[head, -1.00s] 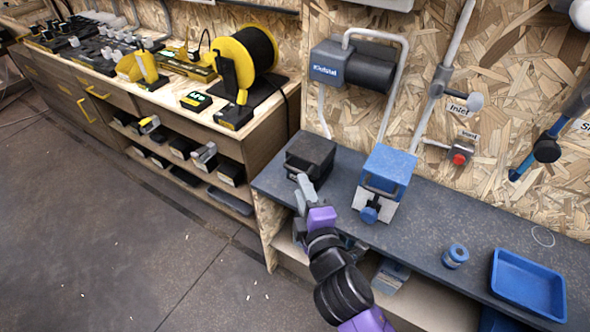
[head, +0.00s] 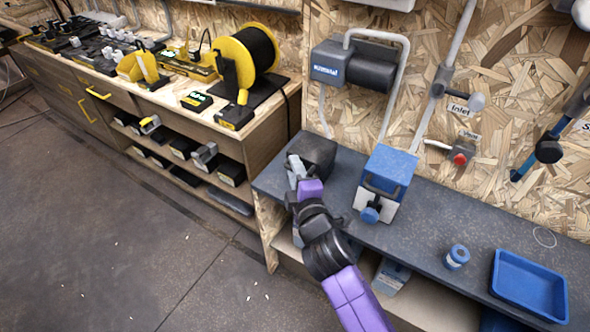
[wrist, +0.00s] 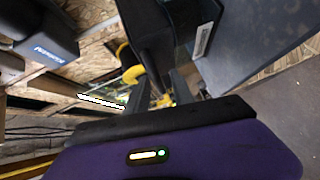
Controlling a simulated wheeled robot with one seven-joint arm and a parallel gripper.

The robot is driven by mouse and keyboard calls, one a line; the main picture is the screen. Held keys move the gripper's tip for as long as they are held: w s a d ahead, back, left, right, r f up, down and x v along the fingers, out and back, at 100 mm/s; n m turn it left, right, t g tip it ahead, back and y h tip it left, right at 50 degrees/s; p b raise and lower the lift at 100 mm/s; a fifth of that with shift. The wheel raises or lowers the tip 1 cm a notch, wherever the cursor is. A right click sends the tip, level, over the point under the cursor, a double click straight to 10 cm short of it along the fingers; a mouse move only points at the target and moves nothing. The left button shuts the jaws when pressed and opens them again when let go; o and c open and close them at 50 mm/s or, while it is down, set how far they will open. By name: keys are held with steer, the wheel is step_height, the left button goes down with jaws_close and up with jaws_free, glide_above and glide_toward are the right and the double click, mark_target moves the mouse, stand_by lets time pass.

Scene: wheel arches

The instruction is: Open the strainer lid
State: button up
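A blue-topped box (head: 388,168) with a white front and a blue knob (head: 370,214) stands on the dark bench. A black box (head: 319,152) stands to its left. I cannot tell for certain which one is the strainer. My gripper (head: 293,170) is at the left front of the black box, overlapping it in the head view. In the wrist view, the two dark fingers (wrist: 160,88) are apart, with background showing between them. A dark bar-like part (wrist: 150,30) lies just beyond them; contact cannot be told. A dark body with a pale label is beside it.
The dark bench (head: 430,230) also bears a small blue jar (head: 456,257) and a blue tray (head: 529,284) at the right. A pump (head: 352,66) and pipes are on the wall behind. A workbench with a yellow reel (head: 246,60) stands at the left.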

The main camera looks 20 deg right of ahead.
jaws_close()
steer(key=shift+f, duration=0.15)
stand_by(1.0)
